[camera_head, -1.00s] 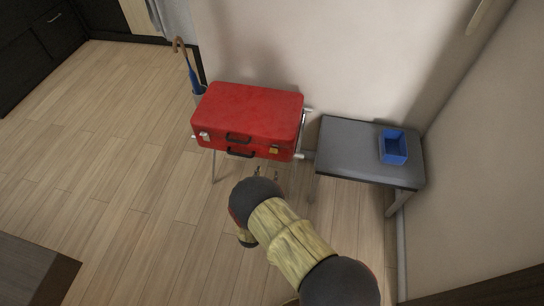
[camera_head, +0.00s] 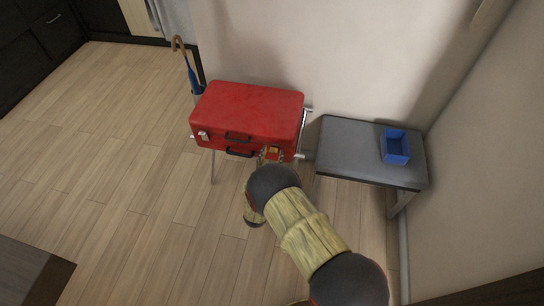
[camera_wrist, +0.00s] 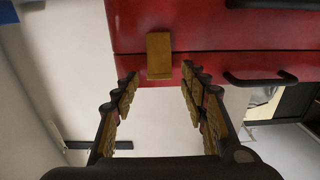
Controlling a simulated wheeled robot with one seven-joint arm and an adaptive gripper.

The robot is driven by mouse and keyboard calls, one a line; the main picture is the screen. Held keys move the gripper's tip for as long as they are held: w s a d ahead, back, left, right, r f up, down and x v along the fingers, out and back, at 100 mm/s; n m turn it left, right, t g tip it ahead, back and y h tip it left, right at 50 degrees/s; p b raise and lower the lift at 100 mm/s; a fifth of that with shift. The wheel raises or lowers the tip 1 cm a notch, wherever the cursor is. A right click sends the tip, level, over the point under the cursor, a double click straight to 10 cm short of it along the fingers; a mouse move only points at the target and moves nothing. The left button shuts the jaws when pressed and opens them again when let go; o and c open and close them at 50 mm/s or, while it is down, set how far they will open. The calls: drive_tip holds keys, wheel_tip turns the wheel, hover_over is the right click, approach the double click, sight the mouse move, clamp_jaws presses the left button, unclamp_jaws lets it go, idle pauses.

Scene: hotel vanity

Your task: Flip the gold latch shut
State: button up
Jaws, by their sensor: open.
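A red suitcase (camera_head: 247,108) lies shut on a metal stand, with two dark handles on its front. The gold latch (camera_wrist: 159,55) is on the suitcase front in the wrist view, a flat plate reaching across the seam; I cannot tell whether it is fastened. In the head view the latch (camera_head: 273,151) is partly hidden by my gripper. My gripper (camera_wrist: 157,80) is open and empty, its fingers on either side of the latch's near end. I cannot tell whether they touch the case. A silver latch (camera_head: 203,135) is at the suitcase's left front.
A grey bench (camera_head: 347,150) with a blue bin (camera_head: 395,147) stands right of the suitcase. An umbrella (camera_head: 187,65) stands behind its left side. The wall is close behind.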

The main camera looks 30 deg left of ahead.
clamp_jaws()
idle(0.5)
